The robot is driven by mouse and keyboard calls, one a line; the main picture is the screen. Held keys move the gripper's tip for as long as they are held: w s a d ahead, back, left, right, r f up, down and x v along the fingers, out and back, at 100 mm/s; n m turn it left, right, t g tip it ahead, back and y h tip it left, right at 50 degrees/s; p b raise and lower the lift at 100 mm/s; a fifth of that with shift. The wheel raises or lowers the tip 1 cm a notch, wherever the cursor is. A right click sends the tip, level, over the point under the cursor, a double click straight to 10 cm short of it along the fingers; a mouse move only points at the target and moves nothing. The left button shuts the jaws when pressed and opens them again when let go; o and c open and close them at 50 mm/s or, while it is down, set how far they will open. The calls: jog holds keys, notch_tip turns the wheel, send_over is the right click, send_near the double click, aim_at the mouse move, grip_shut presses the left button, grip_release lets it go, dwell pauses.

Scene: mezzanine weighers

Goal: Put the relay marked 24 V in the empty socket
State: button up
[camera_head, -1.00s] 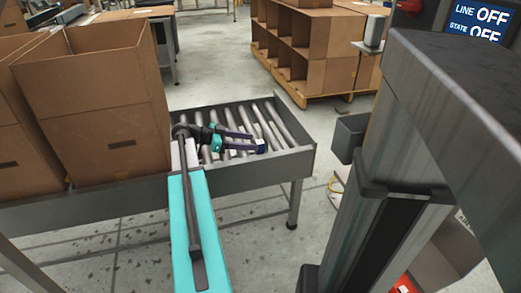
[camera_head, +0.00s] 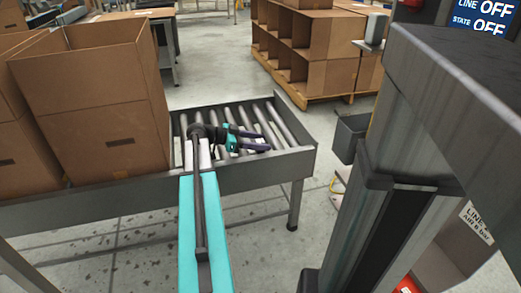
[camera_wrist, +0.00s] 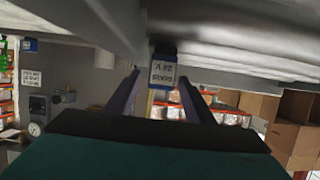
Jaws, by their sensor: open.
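A small blue relay (camera_wrist: 163,73) with a white label shows in the wrist view. The label looks upside down and seems to read 24 V; its second line is unclear. My gripper (camera_wrist: 159,79) is open, its two dark fingers on either side of the relay with gaps; I cannot tell how deep it sits between them. In the head view my gripper (camera_head: 264,141) is over the right part of the roller conveyor, pointing right. The relay cannot be made out there. No empty socket can be made out in either view.
The roller conveyor (camera_head: 250,170) has a raised metal side rail. Large open cardboard boxes (camera_head: 95,95) stand at left. A grey metal column (camera_head: 395,150) rises close at right. A cardboard shelf unit (camera_head: 315,45) stands behind. A screen (camera_head: 478,18) reads LINE OFF, STATE OFF.

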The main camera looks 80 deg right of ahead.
aim_at(260, 141)
dwell(0.5)
grip_shut()
jog(key=shift+r, duration=0.1)
jog(key=shift+r+p, duration=0.45)
jog(key=shift+r, duration=0.35)
notch_tip(260, 141, up, 2)
jog(key=shift+r+p, duration=0.1)
jog(key=shift+p, duration=0.4)
jog(key=s+a+r+p, duration=0.1)
jog(key=s+a+p, duration=0.3)
jog(key=a, duration=0.8)
jog(key=shift+s, duration=0.85)
